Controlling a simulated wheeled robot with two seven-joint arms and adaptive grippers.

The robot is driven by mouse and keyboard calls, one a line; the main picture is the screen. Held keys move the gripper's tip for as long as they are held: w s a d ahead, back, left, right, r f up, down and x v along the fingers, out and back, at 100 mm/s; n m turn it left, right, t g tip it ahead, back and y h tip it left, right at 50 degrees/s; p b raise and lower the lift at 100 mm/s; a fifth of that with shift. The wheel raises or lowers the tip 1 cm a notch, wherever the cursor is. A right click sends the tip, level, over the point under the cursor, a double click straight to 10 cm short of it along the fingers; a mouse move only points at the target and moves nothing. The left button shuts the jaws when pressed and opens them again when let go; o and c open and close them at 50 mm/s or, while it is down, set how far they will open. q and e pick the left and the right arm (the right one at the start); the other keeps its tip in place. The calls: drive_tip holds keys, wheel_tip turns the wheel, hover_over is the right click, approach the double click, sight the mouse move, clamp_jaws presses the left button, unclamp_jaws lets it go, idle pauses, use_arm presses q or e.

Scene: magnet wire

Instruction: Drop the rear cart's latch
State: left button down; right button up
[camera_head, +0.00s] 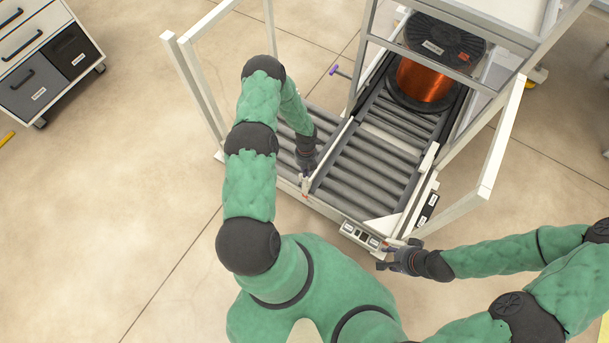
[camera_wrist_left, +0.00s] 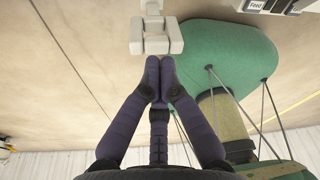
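A small pale latch piece (camera_head: 305,186) stands at the front edge of the roller decks, between the left rollers and the right roller lane (camera_head: 365,170). In the left wrist view it is a pale block (camera_wrist_left: 155,45) just beyond my fingertips. My left gripper (camera_head: 307,168) points down at it from above. In the left wrist view its fingers (camera_wrist_left: 160,66) are together with nothing visible between them; whether they touch the block is unclear. My right gripper (camera_head: 384,258) is beside the front right corner, near the control panel (camera_head: 360,235); its finger opening is too small to judge.
A copper wire spool (camera_head: 425,80) with dark flanges sits at the back of the right lane. Pale frame posts (camera_head: 195,85) and a slanted rail (camera_head: 503,135) flank the decks. A drawer cabinet (camera_head: 45,55) stands far left.

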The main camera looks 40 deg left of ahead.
idle(0.3)
use_arm(q)
drive_tip(key=shift+w+b+x, duration=0.1)
drive_tip(key=shift+b+x, duration=0.5)
drive_tip(key=shift+x, duration=0.05)
drive_tip(key=shift+w+b+x, duration=0.15)
drive_tip(key=shift+b+x, duration=0.4)
drive_tip(key=shift+x, duration=0.1)
drive_tip(key=shift+a+f, duration=0.15)
drive_tip(key=shift+f, duration=0.9)
drive_tip(key=shift+s+d+p+v, duration=0.15)
drive_tip(key=shift+s+p+v, duration=0.1)
drive_tip(key=shift+p+v, duration=0.85)
drive_tip(key=shift+s+d+p+v, duration=0.2)
drive_tip(key=shift+p+v, duration=0.45)
drive_tip(key=shift+v, duration=0.95)
drive_tip(key=shift+s+d+p+v, duration=0.15)
drive_tip(key=shift+s+p+v, duration=0.1)
drive_tip(key=shift+p+v, duration=0.85)
drive_tip(key=shift+r+b, duration=0.3)
drive_tip(key=shift+r, duration=0.05)
